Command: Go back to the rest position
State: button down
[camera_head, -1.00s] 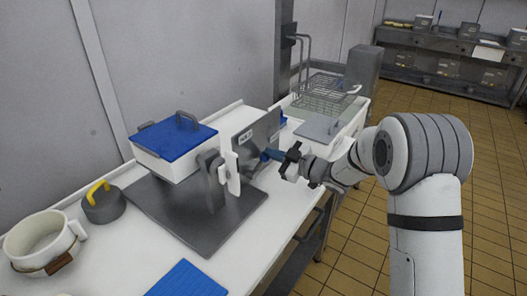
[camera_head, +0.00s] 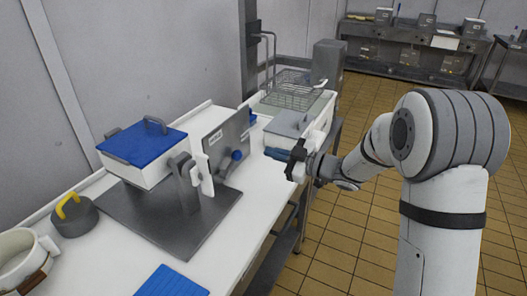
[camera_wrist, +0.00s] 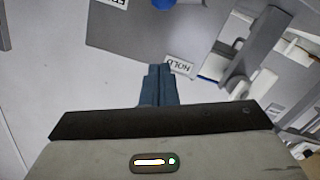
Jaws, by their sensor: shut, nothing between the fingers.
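My gripper (camera_head: 276,153) is at the front edge of the white counter (camera_head: 262,207), to the right of the grey panel. Its blue fingers are shut with nothing between them. My arm reaches in from the right of the head view.
A grey upright panel (camera_head: 226,140) with a blue knob (camera_head: 237,155) stands beside a white box with a blue lid (camera_head: 143,143). A wire basket (camera_head: 290,92) and grey lid (camera_head: 289,123) lie behind my gripper. The tiled floor (camera_head: 345,225) is open at right.

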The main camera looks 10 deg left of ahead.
jog(key=shift+d, duration=0.1)
jog(key=w+d+r+m+t+h+p, duration=0.1)
jog(key=w+d+r+m+t+h, duration=0.15)
jog(key=d+t+h, duration=0.2)
jog(key=w+d+r+m+t+h, duration=0.2)
jog(key=d+r+m+t+h, duration=0.15)
jog(key=d, duration=0.25)
jog(key=s+d+m+h+p, duration=0.1)
jog(key=s+d+m+h, duration=0.15)
jog(key=d, duration=0.35)
jog(key=s+d+m+h+p, duration=0.1)
jog(key=s+d+m+h, duration=0.1)
jog(key=d+m+h, duration=0.25)
jog(key=s+d+f+m+g+h, duration=0.1)
jog(key=s+d+m+g+h, duration=0.3)
jog(key=s+d, duration=0.6)
jog(key=s+a+f+m+g+y, duration=0.1)
jog(key=s+g, duration=0.1)
jog(key=s, duration=0.6)
jog(key=s+a+f+m+g+y+p, duration=0.1)
jog(key=s+m+g, duration=0.1)
jog(key=s, duration=0.7)
jog(key=shift+a+g, duration=0.3)
jog(key=shift+g, duration=0.5)
